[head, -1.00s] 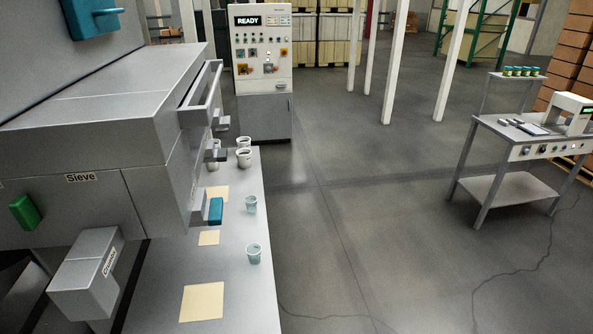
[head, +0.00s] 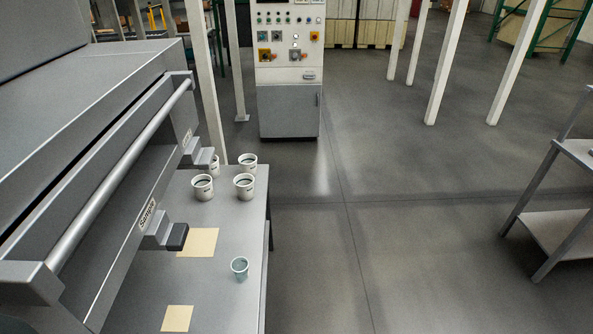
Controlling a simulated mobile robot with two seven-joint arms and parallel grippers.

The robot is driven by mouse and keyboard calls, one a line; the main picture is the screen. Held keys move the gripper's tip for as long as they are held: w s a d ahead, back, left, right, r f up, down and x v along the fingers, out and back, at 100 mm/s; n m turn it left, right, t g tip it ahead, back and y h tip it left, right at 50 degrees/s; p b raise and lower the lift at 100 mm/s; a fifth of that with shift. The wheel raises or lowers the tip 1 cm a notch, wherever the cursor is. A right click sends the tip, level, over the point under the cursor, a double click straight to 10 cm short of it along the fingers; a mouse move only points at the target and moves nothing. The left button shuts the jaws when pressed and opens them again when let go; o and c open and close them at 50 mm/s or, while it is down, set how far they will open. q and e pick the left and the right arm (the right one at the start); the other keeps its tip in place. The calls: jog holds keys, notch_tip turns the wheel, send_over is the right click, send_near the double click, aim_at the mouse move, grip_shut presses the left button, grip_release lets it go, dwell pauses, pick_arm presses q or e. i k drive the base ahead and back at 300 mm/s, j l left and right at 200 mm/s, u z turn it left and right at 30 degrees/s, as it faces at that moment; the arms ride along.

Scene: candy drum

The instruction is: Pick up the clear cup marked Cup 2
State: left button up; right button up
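One clear, bluish cup (head: 239,268) stands upright on the grey table (head: 229,220) near its right edge. I cannot read any marking on it, so I cannot tell whether it is Cup 2. Neither of my grippers shows in the head view.
White cups (head: 244,187) with dark contents stand at the table's far end. Tan squares (head: 198,243) lie on the tabletop. A large grey machine (head: 90,150) overhangs the table's left side. A control cabinet (head: 290,70) stands behind. The floor to the right is open up to a workbench (head: 560,225).

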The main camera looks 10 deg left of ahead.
aim_at(240, 265)
jog(key=i, duration=1.15)
jog(key=i+l+u, duration=0.1)
jog(key=i, duration=1)
jog(key=i+u, duration=0.1)
jog(key=u, duration=0.8)
jog(key=i+l+u, duration=0.1)
jog(key=u, duration=0.35)
jog(key=i+l+u, duration=0.1)
jog(key=u, duration=0.4)
jog(key=l+u, duration=0.1)
jog(key=u, duration=2.5)
